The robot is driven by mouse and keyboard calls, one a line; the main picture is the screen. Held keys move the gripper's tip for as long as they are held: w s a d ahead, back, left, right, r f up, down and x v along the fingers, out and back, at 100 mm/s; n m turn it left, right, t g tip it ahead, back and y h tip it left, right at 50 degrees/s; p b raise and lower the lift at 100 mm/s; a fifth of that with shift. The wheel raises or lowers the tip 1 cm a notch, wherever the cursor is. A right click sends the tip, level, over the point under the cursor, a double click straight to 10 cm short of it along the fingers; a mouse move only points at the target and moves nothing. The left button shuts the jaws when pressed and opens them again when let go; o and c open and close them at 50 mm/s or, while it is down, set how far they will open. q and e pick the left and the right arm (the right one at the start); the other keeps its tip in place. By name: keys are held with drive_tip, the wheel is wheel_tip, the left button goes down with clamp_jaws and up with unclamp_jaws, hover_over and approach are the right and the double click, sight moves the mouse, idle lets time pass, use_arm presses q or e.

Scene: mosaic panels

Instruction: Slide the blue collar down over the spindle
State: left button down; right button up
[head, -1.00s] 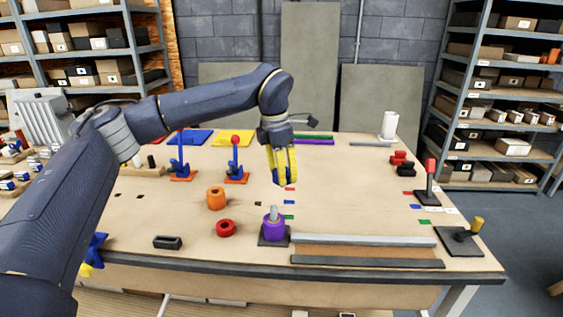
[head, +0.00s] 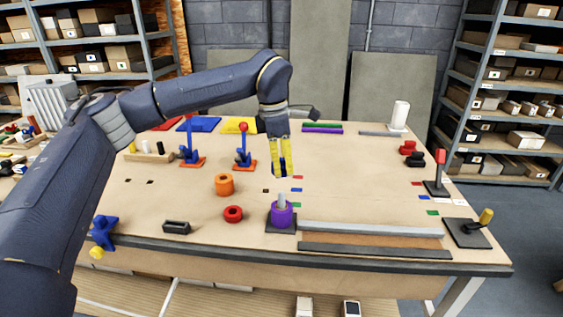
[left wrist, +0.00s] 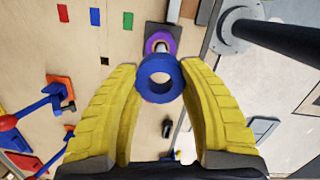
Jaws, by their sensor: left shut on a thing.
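My left gripper (head: 282,174) points down above and slightly behind the spindle, shut on the blue collar (left wrist: 146,86). In the left wrist view the collar is a thick blue ring between the tips of the yellow fingers (left wrist: 160,90). In the head view the fingers mostly hide it. The grey spindle (head: 282,199) stands upright on a dark square base (head: 272,226), with a purple collar (head: 281,215) around its lower part. The blue collar is apart from the spindle. In the left wrist view the purple collar (left wrist: 151,40) shows just beyond the blue one. My right gripper is not in view.
An orange ring (head: 224,185) and a red ring (head: 233,214) lie left of the spindle. A grey rail (head: 370,230) starts right of its base. Blue levers with red knobs (head: 243,146) stand farther back. The board between them and the spindle is mostly clear.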

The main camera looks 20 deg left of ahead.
use_arm(q)
hover_over(281, 199)
drive_tip(key=w, duration=0.1)
drive_tip(key=shift+a+f, duration=0.1)
drive_tip(key=shift+f, duration=2.45)
drive_tip(key=shift+f, duration=3.45)
drive_tip(key=c, duration=0.7)
unclamp_jaws()
drive_tip(key=r, duration=0.4)
drive_tip(key=a+r, duration=0.1)
drive_tip(key=r, duration=0.7)
drive_tip(key=shift+s+a, duration=0.15)
drive_tip(key=shift+s, duration=0.15)
drive_tip(key=shift+f, duration=0.1)
